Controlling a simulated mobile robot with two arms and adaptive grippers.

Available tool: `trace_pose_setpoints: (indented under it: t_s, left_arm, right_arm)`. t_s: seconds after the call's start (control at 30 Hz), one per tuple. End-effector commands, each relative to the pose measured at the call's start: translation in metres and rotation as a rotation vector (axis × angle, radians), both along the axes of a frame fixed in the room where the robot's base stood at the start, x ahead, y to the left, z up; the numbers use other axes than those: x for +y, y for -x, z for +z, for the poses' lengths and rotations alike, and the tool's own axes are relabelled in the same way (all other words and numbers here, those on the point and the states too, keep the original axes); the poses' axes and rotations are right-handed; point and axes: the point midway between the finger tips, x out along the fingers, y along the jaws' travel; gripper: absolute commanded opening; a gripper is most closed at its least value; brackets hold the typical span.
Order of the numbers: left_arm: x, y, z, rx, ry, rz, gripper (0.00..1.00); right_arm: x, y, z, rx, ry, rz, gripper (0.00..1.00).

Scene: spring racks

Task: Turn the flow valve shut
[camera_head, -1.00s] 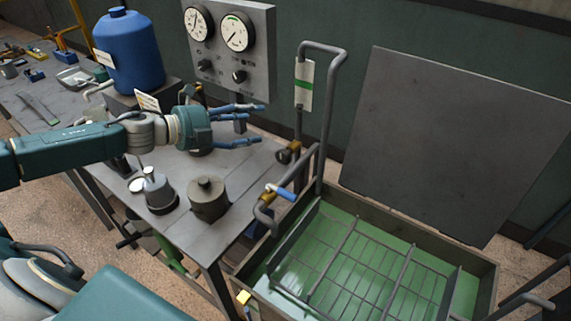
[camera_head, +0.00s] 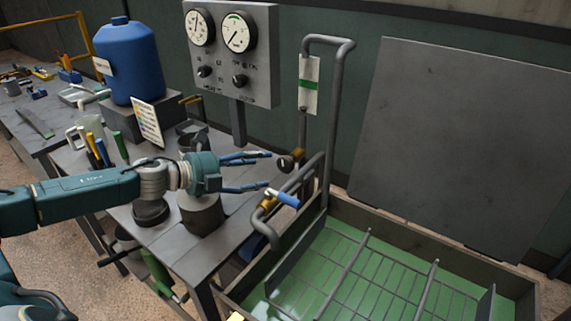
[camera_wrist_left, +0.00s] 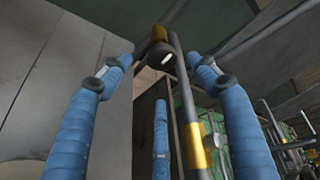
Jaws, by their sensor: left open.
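My right gripper is not in view.
A green-floored tank with a wire rack (camera_head: 370,270) lies at the lower right, its grey lid (camera_head: 455,140) standing behind. A gauge panel (camera_head: 232,55) and blue jug (camera_head: 128,62) stand at the back. A grey canister (camera_head: 203,218) stands on the bench below my left gripper.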

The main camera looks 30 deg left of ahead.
Motion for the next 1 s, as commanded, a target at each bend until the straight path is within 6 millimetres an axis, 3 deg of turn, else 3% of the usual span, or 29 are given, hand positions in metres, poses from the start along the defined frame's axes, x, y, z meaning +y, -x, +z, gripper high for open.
trace_pose_setpoints:
  t_s: [0.1,0.5,0.97,1.0]
  left_arm:
    - [-0.012,-0.014,0.006,-0.004,0.003,-0.007,0.61]
    - [-0.041,-0.07,-0.021,-0.001,0.001,-0.006,0.61]
    - [-0.047,-0.08,-0.028,0.001,-0.002,-0.005,0.61]
    - [-0.047,-0.08,-0.028,0.001,-0.002,-0.005,0.55]
  right_arm:
    - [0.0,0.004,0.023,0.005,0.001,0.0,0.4]
    - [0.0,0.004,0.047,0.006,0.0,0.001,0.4]
    - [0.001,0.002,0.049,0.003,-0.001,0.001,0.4]
    - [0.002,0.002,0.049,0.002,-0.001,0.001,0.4]
